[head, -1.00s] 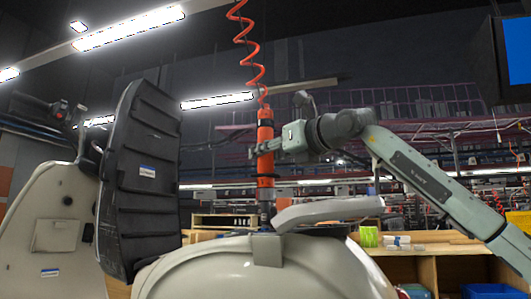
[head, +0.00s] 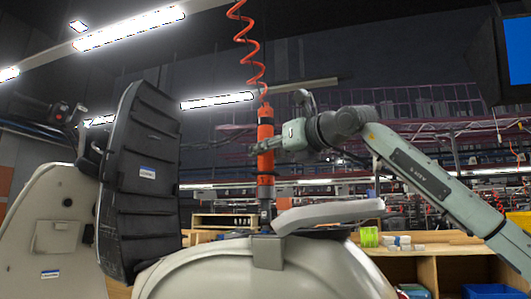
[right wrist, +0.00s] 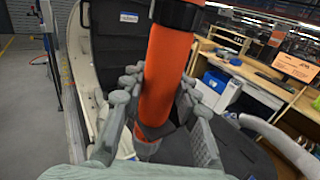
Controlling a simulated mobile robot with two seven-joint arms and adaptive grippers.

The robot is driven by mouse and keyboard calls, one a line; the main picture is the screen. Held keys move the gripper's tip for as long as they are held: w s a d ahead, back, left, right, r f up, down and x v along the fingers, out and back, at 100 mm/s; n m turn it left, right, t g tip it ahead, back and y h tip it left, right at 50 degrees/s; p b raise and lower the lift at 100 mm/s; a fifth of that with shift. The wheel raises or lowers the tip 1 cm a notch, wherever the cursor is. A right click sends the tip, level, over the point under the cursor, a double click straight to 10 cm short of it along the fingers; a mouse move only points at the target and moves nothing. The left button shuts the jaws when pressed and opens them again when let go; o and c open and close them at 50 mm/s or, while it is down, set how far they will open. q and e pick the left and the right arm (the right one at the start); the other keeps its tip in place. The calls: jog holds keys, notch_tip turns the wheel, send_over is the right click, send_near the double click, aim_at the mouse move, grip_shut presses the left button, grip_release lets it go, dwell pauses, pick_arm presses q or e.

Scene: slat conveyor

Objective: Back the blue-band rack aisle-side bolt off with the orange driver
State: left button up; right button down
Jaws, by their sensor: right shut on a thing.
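The orange driver (head: 265,145) hangs upright from a red coiled cord in the head view. Its dark lower end stands at the grey rack (head: 330,213) on top of the pale scooter body (head: 200,272). My right gripper (head: 277,143) is shut around the driver's body from the right. In the right wrist view, its fingers (right wrist: 160,85) lie on both sides of the orange barrel (right wrist: 166,62). The bolt is hidden at the driver's tip, and I cannot tell whether the tip is seated on it. No blue band shows clearly on this rack. My left gripper is not in view.
A tall black ribbed panel (head: 140,180) with a small blue-and-white label stands close left of the driver. Another pale scooter body (head: 52,245) is farther left. A wooden bench (head: 435,262) with a blue bin (head: 488,291) stands behind at the right.

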aim_at(271, 125)
jog(key=shift+d+r, duration=0.1)
jog(key=shift+r, duration=0.1)
jog(key=shift+r+p, duration=2.25)
jog(key=shift+r, duration=0.45)
jog(key=shift+f, duration=0.1)
